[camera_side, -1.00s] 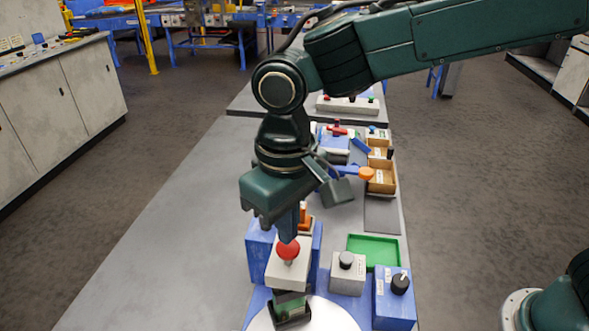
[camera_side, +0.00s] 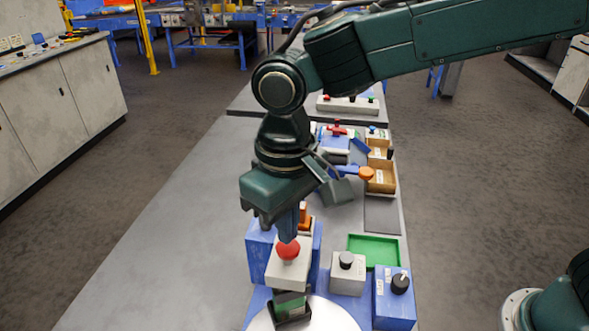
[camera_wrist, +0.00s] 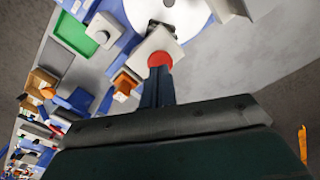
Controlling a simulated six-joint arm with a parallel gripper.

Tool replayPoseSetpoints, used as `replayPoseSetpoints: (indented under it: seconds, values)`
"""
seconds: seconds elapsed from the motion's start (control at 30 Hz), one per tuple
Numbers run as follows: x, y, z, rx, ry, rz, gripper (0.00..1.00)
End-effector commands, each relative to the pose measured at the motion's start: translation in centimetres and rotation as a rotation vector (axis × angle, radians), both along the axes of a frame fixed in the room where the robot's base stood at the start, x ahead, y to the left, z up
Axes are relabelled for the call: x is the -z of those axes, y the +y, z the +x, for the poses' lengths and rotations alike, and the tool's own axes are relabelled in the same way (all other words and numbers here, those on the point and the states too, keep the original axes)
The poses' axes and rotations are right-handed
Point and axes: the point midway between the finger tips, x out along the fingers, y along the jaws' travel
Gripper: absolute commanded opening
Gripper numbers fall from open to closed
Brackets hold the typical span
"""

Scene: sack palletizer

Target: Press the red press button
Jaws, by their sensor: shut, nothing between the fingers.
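The red press button (camera_side: 288,250) is a round red cap on a light grey box (camera_side: 285,272) near the front of the bench. My gripper (camera_side: 292,238) is above it, shut and empty, with its fingers pointing down. The fingertips appear to meet the top of the red cap in the side view. In the wrist view the shut fingers of my gripper (camera_wrist: 157,75) reach the edge of the red button (camera_wrist: 160,60) and cover part of it. Exact contact pressure cannot be told.
A grey box with a black knob (camera_side: 346,261) and a blue box with a black knob (camera_side: 399,283) stand to the right. A green tray (camera_side: 373,251) lies behind them. A white disc (camera_side: 325,318) is in front. The bench's left side is clear.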

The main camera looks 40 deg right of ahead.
Motion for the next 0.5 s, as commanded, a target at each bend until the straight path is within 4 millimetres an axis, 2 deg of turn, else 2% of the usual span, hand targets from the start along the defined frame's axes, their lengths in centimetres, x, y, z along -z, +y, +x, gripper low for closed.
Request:
replayPoseSetpoints:
  seconds: [0.5]
  values:
    - [0.74, 0.00, 0.00, 0.000, 0.001, -0.001, 0.00]
